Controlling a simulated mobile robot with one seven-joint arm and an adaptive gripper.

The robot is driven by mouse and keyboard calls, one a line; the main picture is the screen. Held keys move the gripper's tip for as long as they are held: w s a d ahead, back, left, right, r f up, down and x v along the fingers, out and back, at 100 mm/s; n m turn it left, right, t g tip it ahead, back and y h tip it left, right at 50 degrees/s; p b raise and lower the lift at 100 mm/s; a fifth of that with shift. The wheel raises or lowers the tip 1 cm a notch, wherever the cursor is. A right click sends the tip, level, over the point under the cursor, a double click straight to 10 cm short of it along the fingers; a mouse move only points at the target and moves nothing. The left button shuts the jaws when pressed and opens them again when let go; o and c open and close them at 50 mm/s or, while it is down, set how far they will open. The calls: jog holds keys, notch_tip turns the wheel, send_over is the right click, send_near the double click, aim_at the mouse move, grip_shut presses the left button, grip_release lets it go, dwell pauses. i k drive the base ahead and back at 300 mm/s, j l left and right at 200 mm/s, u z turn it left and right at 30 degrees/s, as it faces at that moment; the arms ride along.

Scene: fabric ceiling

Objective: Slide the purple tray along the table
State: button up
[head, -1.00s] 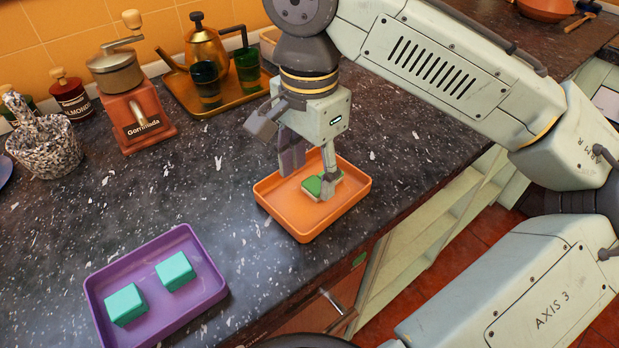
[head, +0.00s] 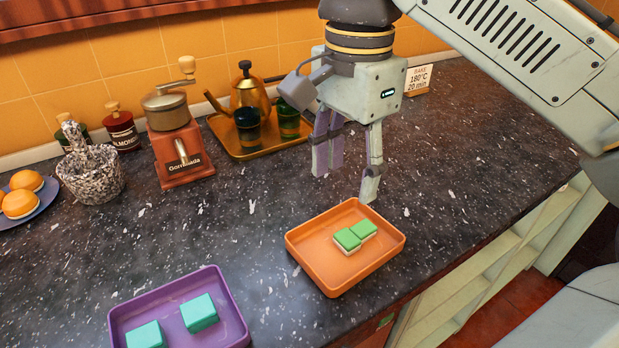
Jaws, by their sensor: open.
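The purple tray (head: 232,296) lies on the dark speckled counter at the lower left of the head view, its near end cut off by the picture's bottom edge. Two teal blocks, one to the right (head: 199,313) and one to the left (head: 146,335), sit in it apart from each other. My gripper (head: 345,185) is open and empty, pointing down above the counter behind the orange tray. It is up and to the right of the purple tray, well apart from it.
The orange tray (head: 301,262) holds two green-topped pieces (head: 348,239) side by side, to the right of the purple tray. A grinder (head: 180,155), a mortar (head: 92,178) and a brass tray with a teapot (head: 249,90) stand behind. The counter between the trays is clear.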

aim_at(161, 304)
jog(key=u, duration=0.8)
